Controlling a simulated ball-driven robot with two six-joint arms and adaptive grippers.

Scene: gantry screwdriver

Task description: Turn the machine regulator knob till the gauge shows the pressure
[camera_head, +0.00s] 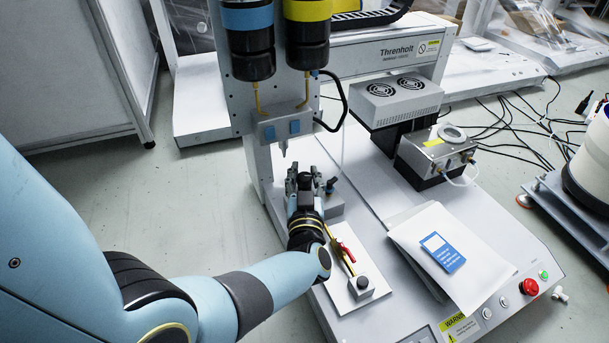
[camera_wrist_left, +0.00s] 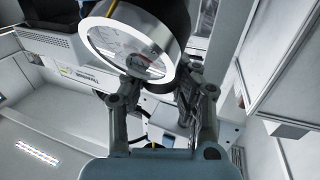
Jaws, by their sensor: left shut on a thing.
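My left gripper (camera_head: 303,180) reaches over the machine bed below the gantry head and is shut on the regulator knob, which its fingers hide in the head view. In the left wrist view the two fingers of this gripper (camera_wrist_left: 163,100) reach up to just below the round pressure gauge (camera_wrist_left: 131,44). The gauge has a silver rim and a white dial with a small reddish mark low on it. Its numbers and needle are too small to read. In the head view the gauge face cannot be made out. My right gripper is in neither view.
Beside the gripper, a white plate (camera_head: 338,297) carries a red-handled valve (camera_head: 346,252) on a brass pipe. White sheets with a blue card (camera_head: 443,252) lie to the right. A red button (camera_head: 529,287) sits at the front edge. The gantry head (camera_head: 284,130) hangs close behind the gripper.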

